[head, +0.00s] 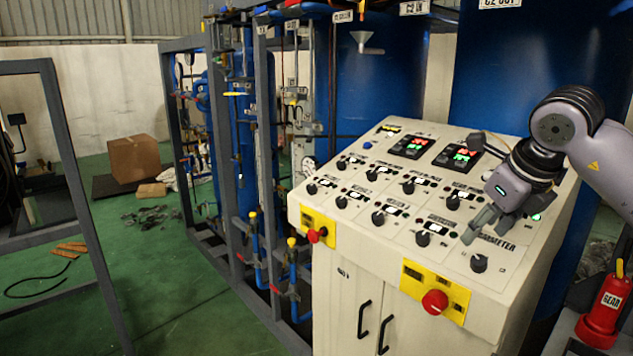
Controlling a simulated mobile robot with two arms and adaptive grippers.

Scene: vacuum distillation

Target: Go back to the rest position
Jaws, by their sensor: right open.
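My right gripper (484,229) is over the right part of the sloped control panel (395,232), its open fingers pointing down and left near the black knobs. Nothing shows between the fingers. I cannot tell whether a fingertip touches the panel. My right arm comes in from the right edge. The panel has several black knobs, such as one (479,263) just below the gripper, and two red-and-green digital displays (411,146). The gripper and arm hide part of the panel's right side. My left gripper is not in view.
Two red stop buttons, a left one (316,235) and a right one (434,302), stick out from the cabinet front. A red extinguisher (606,303) stands at the lower right. Blue tanks (378,80) rise behind the panel. A grey frame with pipes is left; green floor (190,325) is partly clear.

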